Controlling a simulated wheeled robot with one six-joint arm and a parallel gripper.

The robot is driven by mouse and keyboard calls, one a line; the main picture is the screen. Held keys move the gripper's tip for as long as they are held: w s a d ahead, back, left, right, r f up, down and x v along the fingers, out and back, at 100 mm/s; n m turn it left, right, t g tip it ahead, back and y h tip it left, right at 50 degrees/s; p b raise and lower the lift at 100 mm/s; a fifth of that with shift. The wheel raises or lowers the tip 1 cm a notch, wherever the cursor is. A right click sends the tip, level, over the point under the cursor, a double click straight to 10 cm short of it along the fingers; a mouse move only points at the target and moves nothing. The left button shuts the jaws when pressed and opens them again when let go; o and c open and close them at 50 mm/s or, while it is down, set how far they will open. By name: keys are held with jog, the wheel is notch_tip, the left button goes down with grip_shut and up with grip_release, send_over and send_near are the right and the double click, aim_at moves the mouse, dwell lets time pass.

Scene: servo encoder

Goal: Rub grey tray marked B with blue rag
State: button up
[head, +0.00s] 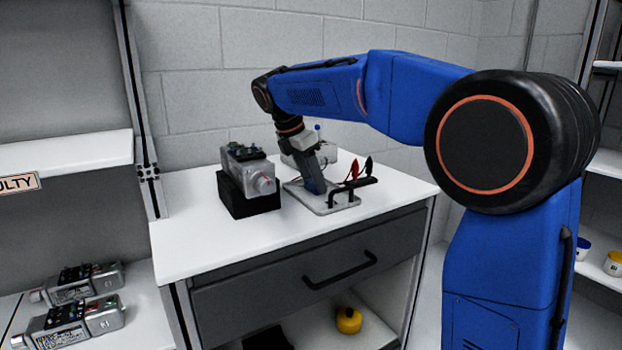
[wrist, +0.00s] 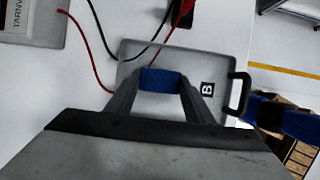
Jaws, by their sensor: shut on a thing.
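The grey tray (head: 322,207) lies on the white worktop, right of the black block. In the wrist view the tray (wrist: 218,60) shows a black-and-white B mark (wrist: 208,88) and a black handle at its right edge. My gripper (wrist: 160,84) is shut on the blue rag (wrist: 160,76), a folded piece between the fingertips. The rag is over the tray's surface, left of the B mark; I cannot tell for certain whether it touches. In the head view my gripper (head: 317,187) points down at the tray, and the rag is hard to make out there.
A grey servo unit (head: 246,166) sits on a black block (head: 247,198) left of the tray. The worktop front is clear. Two more units (head: 72,320) lie on the lower left shelf.

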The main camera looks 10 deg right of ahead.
aim_at(327, 201)
jog(key=shift+s+d, duration=0.35)
jog(key=shift+s, duration=0.75)
jog(key=shift+s+d, duration=0.4)
jog(key=shift+s, duration=0.75)
jog(key=shift+s+d, duration=0.35)
jog(key=shift+s, duration=0.75)
jog(key=shift+r, duration=0.1)
jog(key=shift+r, duration=2.9)
jog(key=shift+r, duration=1.5)
jog(key=shift+w, duration=0.1)
